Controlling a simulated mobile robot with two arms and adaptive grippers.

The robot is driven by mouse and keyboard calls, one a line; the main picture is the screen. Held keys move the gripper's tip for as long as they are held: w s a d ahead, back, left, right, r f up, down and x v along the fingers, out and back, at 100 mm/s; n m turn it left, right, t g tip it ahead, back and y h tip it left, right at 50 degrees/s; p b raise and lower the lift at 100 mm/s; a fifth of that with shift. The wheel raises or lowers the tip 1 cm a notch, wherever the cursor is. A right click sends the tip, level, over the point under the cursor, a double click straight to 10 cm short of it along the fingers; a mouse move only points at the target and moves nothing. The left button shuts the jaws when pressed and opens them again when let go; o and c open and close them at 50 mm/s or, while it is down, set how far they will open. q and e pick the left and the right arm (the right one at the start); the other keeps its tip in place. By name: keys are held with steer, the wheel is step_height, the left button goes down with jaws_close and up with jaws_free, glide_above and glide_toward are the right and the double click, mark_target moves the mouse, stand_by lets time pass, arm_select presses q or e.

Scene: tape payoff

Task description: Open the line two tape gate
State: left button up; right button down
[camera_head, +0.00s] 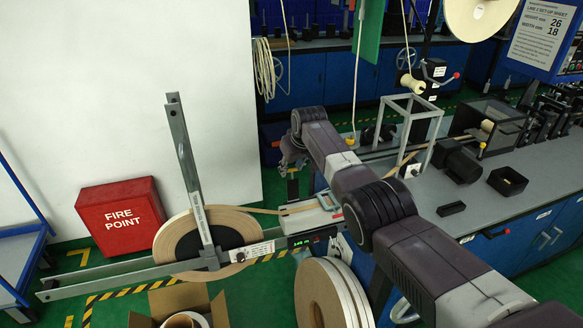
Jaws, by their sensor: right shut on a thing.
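The tape payoff has a large roll of tan tape (176,239) with a dark centre. Grey metal bars hold it: one stands upright and one runs level across the front. A tan tape strip (260,210) runs right from the roll to a light metal block (312,219), which appears to be the tape gate. A small red part shows on its right side. My left gripper is not in view.
A red fire point box (121,215) stands on the floor at left. Spare tape rolls (333,292) and an open carton (178,302) stand in front. A grey bench (480,205) with machine parts fills the right. A blue frame (22,240) is at far left.

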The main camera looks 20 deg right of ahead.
steer(key=shift+w+r, duration=0.2)
steer(key=shift+r, duration=0.15)
steer(key=c, duration=1.7)
jaws_free()
steer(key=shift+o, duration=1)
steer(key=shift+d+f, duration=0.1)
steer(key=shift+f, duration=0.15)
steer(key=shift+s, duration=0.1)
steer(key=v, duration=1.2)
